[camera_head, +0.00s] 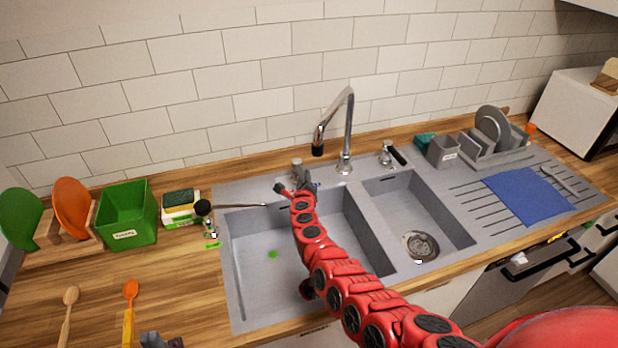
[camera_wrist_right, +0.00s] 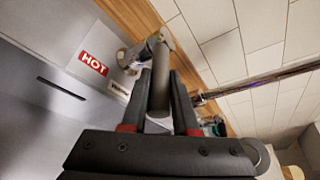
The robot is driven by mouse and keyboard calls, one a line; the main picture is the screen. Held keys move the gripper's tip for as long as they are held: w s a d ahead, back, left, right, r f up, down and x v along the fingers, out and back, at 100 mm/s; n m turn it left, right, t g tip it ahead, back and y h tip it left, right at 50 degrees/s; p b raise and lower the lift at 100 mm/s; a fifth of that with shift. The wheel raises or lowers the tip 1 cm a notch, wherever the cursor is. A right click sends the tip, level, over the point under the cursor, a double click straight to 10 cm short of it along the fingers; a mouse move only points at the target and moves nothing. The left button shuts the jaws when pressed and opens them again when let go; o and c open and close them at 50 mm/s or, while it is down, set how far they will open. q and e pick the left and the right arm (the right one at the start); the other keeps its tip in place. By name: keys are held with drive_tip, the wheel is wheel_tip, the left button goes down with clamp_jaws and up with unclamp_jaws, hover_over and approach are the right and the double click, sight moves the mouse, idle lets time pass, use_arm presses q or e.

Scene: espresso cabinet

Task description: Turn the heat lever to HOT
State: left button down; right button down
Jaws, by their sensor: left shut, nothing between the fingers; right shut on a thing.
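The heat lever (camera_wrist_right: 160,68) shows in the right wrist view as a grey handle on a metal base, between my right fingers. My right gripper (camera_wrist_right: 160,95) is shut on it. A red HOT label (camera_wrist_right: 93,62) lies on the sink deck to its left, and a second label (camera_wrist_right: 118,92) is partly hidden. In the head view my right gripper (camera_head: 304,178) is at a metal fitting (camera_head: 297,163) left of the faucet; the handle is mostly covered there. My left gripper (camera_head: 160,341) is shut and empty at the bottom edge, over the counter.
The faucet (camera_head: 346,135) rises behind the sink divider. A second black-handled lever (camera_head: 390,155) stands to its right. A grey rack (camera_head: 480,143) and blue cloth (camera_head: 528,196) are at right.

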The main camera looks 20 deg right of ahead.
drive_tip(key=shift+a+f+m+g+h+b, duration=0.15)
drive_tip(key=shift+a+m+g+h+b, duration=0.5)
drive_tip(key=shift+m+h+b, duration=0.7)
drive_tip(key=shift+a, duration=0.15)
drive_tip(key=c, duration=0.7)
unclamp_jaws()
drive_tip(key=shift+w, duration=0.1)
